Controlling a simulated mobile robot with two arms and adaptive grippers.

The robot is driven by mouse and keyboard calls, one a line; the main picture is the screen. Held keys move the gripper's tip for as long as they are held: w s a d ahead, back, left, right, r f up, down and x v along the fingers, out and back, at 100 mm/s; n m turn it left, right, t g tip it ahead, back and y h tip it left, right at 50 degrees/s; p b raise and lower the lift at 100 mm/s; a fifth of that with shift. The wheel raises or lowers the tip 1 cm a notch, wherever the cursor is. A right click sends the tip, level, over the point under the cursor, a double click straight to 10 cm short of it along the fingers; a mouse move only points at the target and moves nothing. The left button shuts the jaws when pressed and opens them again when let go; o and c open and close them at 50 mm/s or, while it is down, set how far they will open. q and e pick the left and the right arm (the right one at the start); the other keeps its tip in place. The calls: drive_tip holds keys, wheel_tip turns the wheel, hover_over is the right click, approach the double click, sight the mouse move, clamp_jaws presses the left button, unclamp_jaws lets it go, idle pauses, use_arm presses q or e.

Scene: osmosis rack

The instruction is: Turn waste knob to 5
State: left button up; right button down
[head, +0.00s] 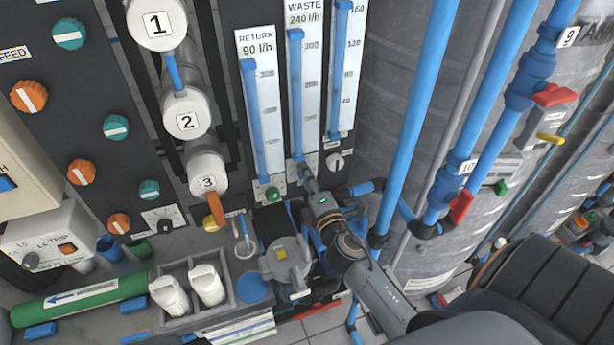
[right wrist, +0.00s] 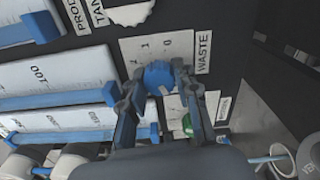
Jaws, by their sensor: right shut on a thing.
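The waste knob (right wrist: 160,77) is a blue round knob on a white scale plate (right wrist: 152,47) with the label WASTE beside it in the right wrist view. The two fingers of my right gripper (right wrist: 158,84) are shut on the knob from both sides. In the head view my right gripper (head: 306,173) reaches the panel under the gauge (head: 312,100) headed WASTE 240 l/h, and hides the knob there. The knob's pointer and exact setting cannot be read. My left gripper is not in view.
A green knob (head: 273,194) sits left of my gripper, under the RETURN 90 l/h gauge (head: 260,110). A white knob (head: 335,161) sits close on the right. Vertical blue pipes (head: 408,120) stand right of the panel. A pump (head: 286,262) stands below.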

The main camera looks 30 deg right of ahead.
drive_tip(key=shift+n, duration=0.3)
drive_tip(key=c, duration=1)
unclamp_jaws()
drive_tip(key=v, duration=0.7)
drive_tip(key=shift+s, duration=0.2)
